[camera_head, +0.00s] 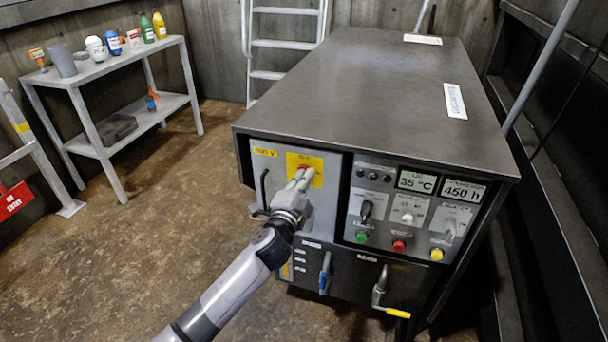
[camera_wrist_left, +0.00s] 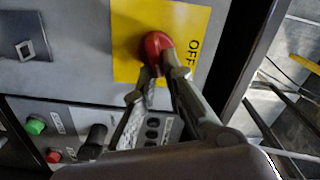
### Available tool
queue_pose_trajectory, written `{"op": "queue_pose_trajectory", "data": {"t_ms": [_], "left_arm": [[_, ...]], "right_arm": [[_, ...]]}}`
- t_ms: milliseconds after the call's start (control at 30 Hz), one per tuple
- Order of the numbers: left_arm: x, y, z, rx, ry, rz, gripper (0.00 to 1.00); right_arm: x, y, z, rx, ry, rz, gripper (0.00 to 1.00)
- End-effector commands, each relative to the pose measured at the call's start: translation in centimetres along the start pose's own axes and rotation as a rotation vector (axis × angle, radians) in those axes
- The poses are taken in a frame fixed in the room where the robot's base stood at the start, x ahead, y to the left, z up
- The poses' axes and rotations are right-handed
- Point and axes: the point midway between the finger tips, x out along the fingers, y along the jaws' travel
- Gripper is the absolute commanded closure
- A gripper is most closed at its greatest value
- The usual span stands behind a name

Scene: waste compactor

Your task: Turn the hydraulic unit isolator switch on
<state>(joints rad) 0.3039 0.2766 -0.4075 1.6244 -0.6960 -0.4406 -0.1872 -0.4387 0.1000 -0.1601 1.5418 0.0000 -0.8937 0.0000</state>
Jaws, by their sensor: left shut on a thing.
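The isolator switch is a red knob (camera_wrist_left: 155,46) on a yellow plate (camera_wrist_left: 187,22) marked OFF in the left wrist view. In the head view the yellow plate (camera_head: 317,161) is on the upper left of the grey cabinet front, and the red knob (camera_head: 305,168) is mostly hidden behind my fingers. My left gripper (camera_head: 301,178) is shut on the red knob; its two fingertips (camera_wrist_left: 160,76) close around it in the wrist view. The knob's exact angle is hard to read. My right gripper is not in view.
The control panel beside it has a black rotary switch (camera_head: 366,210), a green button (camera_head: 361,237), a red button (camera_head: 398,245) and displays. Blue and yellow valve handles (camera_head: 397,313) stick out below. A shelf table (camera_head: 120,70) with bottles stands at the back left. The floor between is clear.

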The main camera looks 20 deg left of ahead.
Motion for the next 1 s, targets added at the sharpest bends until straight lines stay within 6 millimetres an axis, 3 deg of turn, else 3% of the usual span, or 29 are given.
{"op": "queue_pose_trajectory", "data": {"t_ms": [500, 1000], "left_arm": [[0.0, 0.7, 0.1, 0.322, 0.001, 0.003, 1.0], [0.0, 0.8, 0.1, 0.373, 0.001, 0.003, 1.0]], "right_arm": [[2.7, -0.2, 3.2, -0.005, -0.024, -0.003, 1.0], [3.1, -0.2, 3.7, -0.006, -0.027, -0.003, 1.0]]}}
